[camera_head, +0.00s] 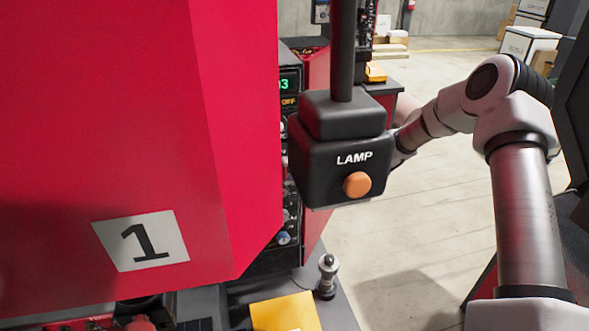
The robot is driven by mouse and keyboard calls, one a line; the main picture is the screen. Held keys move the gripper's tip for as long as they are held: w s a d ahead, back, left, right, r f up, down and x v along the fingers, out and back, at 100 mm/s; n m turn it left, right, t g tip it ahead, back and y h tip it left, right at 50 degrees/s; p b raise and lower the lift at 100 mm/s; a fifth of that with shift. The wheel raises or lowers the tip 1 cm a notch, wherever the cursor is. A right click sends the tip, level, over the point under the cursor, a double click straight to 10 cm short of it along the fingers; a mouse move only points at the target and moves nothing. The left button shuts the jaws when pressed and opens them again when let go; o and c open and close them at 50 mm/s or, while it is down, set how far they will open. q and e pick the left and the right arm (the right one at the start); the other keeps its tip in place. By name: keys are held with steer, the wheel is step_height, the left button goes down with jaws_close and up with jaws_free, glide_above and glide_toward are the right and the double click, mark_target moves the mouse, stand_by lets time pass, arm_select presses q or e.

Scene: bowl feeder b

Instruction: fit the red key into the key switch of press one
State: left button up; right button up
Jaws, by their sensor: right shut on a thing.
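The red press one (140,110) fills the left side, with a white plate bearing a black 1 on its face. My right arm comes in from the right, and its wrist end passes behind the black LAMP box. Only a small part of my right gripper's wrist end (400,150) shows at the box's right edge. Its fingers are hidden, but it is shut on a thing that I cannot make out. I do not see the red key. A dark panel (290,212) with dials and knobs shows partly behind the box. I cannot pick out the key switch. My left gripper is not in view.
The LAMP box (338,157), with an orange button, hangs on a dark post and blocks the middle. A yellow plate (286,313) and a short upright knob (327,275) are on the ledge below. Open concrete floor (440,210) lies to the right. Boxes (527,45) stand far back.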

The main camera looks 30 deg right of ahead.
steer(key=shift+w, duration=0.15)
stand_by(0.8)
steer(key=o, duration=1)
steer(key=shift+d, duration=0.1)
steer(key=v, duration=1.2)
